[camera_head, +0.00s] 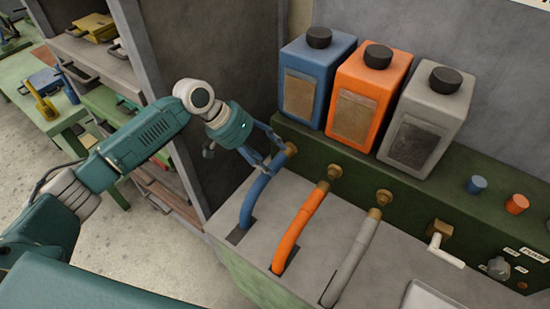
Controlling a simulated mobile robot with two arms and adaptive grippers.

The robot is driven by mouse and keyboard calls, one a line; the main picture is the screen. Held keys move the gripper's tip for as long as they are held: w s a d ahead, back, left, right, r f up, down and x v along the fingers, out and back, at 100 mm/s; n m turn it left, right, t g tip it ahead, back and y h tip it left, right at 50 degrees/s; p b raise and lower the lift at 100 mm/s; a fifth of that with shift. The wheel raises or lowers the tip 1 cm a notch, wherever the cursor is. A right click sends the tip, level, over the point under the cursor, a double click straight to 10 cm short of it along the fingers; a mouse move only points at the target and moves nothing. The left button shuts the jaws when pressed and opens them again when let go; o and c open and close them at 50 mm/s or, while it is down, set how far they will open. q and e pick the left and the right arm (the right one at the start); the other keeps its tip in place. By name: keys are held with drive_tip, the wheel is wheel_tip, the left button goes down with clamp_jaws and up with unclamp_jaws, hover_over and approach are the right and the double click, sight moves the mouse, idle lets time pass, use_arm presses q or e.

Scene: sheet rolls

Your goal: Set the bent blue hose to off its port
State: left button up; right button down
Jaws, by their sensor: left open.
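The bent blue hose (254,196) rises from a slot in the grey bench top and curves up toward the leftmost brass port (290,149) on the green panel. My left gripper (270,168) is open, with its fingers at the hose's upper end, just below that port. The fingers hide the hose's tip, so I cannot tell whether it sits on the port or apart from it. My right gripper is not in view.
An orange hose (300,227) and a grey hose (352,257) stand to the right, with brass ends near their ports. Blue (308,55), orange (393,72) and grey (448,95) canisters stand on the panel's ledge. Shelving (95,70) stands left.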

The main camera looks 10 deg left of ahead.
sight(275, 162)
use_arm(q)
drive_tip(key=x, duration=0.3)
drive_tip(key=shift+w+d+f, duration=0.1)
drive_tip(key=shift+w, duration=0.05)
drive_tip(key=shift+d+f, duration=0.1)
drive_tip(key=shift+f, duration=0.1)
drive_tip(key=c, duration=0.3)
clamp_jaws()
drive_tip(key=shift+p, duration=0.4)
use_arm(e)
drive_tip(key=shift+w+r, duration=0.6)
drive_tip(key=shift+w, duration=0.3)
